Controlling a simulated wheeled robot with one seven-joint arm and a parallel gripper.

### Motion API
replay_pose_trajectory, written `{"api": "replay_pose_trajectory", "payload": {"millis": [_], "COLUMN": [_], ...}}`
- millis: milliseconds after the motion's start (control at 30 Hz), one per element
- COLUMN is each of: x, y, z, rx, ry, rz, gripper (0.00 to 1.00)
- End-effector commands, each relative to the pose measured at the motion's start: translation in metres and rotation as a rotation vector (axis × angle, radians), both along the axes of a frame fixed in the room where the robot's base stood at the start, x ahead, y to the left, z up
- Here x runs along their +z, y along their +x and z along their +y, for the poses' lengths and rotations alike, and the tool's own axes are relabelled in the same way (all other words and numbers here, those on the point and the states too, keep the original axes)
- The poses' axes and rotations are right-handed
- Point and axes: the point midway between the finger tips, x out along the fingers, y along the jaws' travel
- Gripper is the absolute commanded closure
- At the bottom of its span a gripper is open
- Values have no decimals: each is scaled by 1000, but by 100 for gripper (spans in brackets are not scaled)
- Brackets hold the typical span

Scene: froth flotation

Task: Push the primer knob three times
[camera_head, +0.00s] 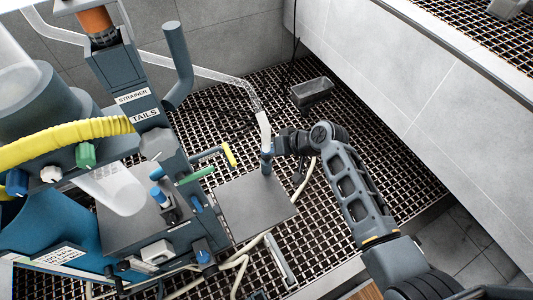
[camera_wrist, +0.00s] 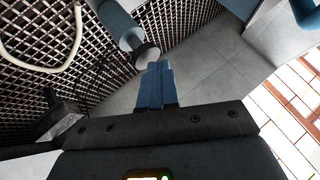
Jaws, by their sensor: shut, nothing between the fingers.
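In the wrist view, a round grey knob (camera_wrist: 147,54) sits on the end of a blue-grey cylinder (camera_wrist: 118,22) that comes in from the top left. It looks like the primer knob. My gripper (camera_wrist: 157,68) has its blue fingers closed together and empty, with the tips right at the knob's lower right edge. I cannot tell whether they touch it. The knob cannot be made out clearly there.
The flotation machine (camera_head: 150,205) with yellow hose (camera_head: 65,143) and several coloured knobs stands left of my gripper. A yellow-ended handle (camera_head: 230,155) is close by on the left. A grey bin (camera_head: 312,92) is on the grating behind. A tiled wall (camera_head: 420,90) is at right.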

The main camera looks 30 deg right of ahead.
Motion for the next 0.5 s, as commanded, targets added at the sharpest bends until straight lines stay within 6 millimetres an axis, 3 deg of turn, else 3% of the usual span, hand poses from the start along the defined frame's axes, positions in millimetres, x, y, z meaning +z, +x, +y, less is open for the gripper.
{"api": "replay_pose_trajectory", "payload": {"millis": [500], "x": [-6], "y": [0], "z": [0], "rx": [0], "ry": [0], "rz": [0], "gripper": [100]}}
